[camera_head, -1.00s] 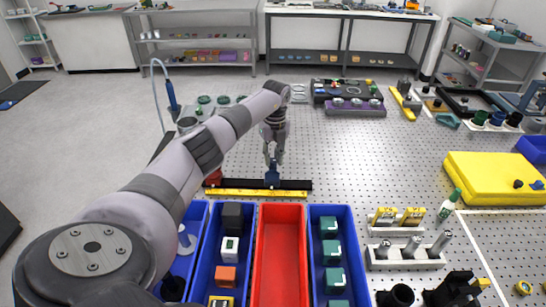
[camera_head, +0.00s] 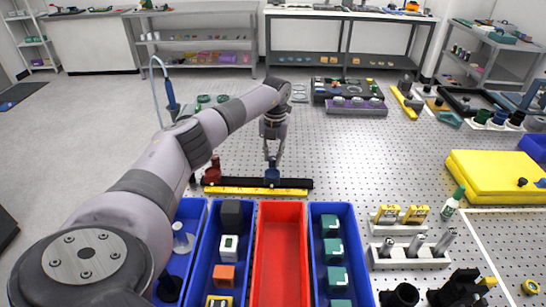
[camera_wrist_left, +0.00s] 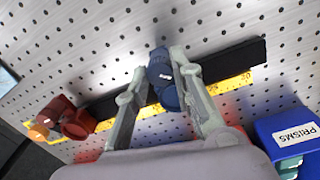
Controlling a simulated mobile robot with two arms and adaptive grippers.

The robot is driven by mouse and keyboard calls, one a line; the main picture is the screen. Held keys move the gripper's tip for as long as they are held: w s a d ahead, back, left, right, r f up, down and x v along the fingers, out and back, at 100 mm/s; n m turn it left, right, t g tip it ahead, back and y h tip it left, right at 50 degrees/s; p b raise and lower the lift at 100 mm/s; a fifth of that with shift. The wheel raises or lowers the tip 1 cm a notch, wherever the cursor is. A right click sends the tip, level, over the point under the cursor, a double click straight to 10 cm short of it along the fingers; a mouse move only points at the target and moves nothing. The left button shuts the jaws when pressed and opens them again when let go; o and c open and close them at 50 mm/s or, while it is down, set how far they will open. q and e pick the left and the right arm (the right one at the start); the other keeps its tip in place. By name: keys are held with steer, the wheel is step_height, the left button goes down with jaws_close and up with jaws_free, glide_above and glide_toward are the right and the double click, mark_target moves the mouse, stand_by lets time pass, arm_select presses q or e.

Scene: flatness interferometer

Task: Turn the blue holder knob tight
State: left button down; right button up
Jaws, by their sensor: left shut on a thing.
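The blue holder knob (camera_head: 272,175) stands on a black rail (camera_head: 296,184) on the perforated table. It also shows in the left wrist view (camera_wrist_left: 160,68), where a dark blue body lies between the fingers. My left gripper (camera_head: 272,157) reaches down from above and is shut on the blue knob, with one finger on each side. The fingers (camera_wrist_left: 158,82) hide part of the knob's sides. A red holder (camera_head: 212,172) sits at the rail's left end and also shows in the left wrist view (camera_wrist_left: 72,120). My right gripper is not in view.
A yellow scale (camera_head: 240,191) runs along the rail's near side. Blue bins (camera_head: 358,240) and a red bin (camera_head: 282,204) stand close in front. A yellow case (camera_head: 490,175) lies at the right. The perforated table between rail and case is clear.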

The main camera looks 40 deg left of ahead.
mark_target(273, 159)
arm_select(q)
steer(key=m+b, duration=0.1)
steer(key=m, duration=0.3)
steer(key=shift+m, duration=0.3)
steer(key=m, duration=0.4)
steer(key=shift+m+b, duration=0.3)
steer(key=shift+m, duration=0.1)
steer(key=c, duration=1.4)
jaws_free()
steer(key=shift+o, duration=0.2)
step_height(273, 159, up, 12)
steer(key=shift+s+d, duration=0.15)
steer(key=shift+d, duration=0.05)
